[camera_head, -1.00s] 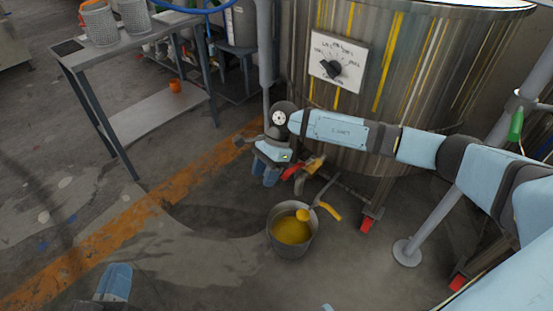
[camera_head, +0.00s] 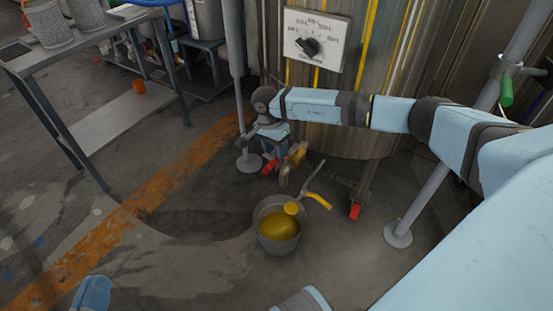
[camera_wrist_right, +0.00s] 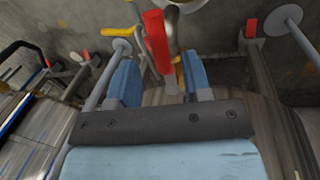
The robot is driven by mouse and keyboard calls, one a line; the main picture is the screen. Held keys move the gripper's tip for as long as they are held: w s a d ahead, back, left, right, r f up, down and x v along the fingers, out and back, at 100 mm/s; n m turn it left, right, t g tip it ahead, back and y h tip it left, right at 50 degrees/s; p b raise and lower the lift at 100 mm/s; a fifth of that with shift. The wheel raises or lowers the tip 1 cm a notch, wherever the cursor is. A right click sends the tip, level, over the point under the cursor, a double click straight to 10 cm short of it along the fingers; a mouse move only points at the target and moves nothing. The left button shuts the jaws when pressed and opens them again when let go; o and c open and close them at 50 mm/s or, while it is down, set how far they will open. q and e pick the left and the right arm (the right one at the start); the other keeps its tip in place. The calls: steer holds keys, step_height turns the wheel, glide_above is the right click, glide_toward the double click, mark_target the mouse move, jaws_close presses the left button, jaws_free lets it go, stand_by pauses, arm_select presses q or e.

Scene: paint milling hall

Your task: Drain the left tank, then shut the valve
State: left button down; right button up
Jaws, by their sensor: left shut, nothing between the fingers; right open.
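The large paint-streaked metal tank (camera_head: 380,110) stands at the upper middle. A red lever (camera_head: 298,152) and a brownish valve or outlet part (camera_head: 292,172) show low at its front. My right gripper (camera_head: 274,150) is beside the lever. In the right wrist view my right gripper (camera_wrist_right: 160,78) is open, with the red lever (camera_wrist_right: 158,40) in line with the gap between its fingers; contact is unclear. A grey bucket (camera_head: 266,240) holding yellow paint stands below the outlet. I cannot tell whether paint flows. My left gripper (camera_head: 92,292) is shut and empty at the bottom left.
A dial panel (camera_head: 313,42) is on the tank. A yellow-ended handle (camera_head: 320,201) shows at the bucket's right. Posts with round feet (camera_head: 397,235) stand near the tank. A metal table (camera_head: 95,40) with wire baskets is at the upper left.

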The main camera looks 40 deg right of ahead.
steer(key=shift+s+f, duration=0.2)
steer(key=shift+f, duration=1.1)
arm_select(q)
steer(key=shift+f, duration=0.65)
arm_select(e)
jaws_close()
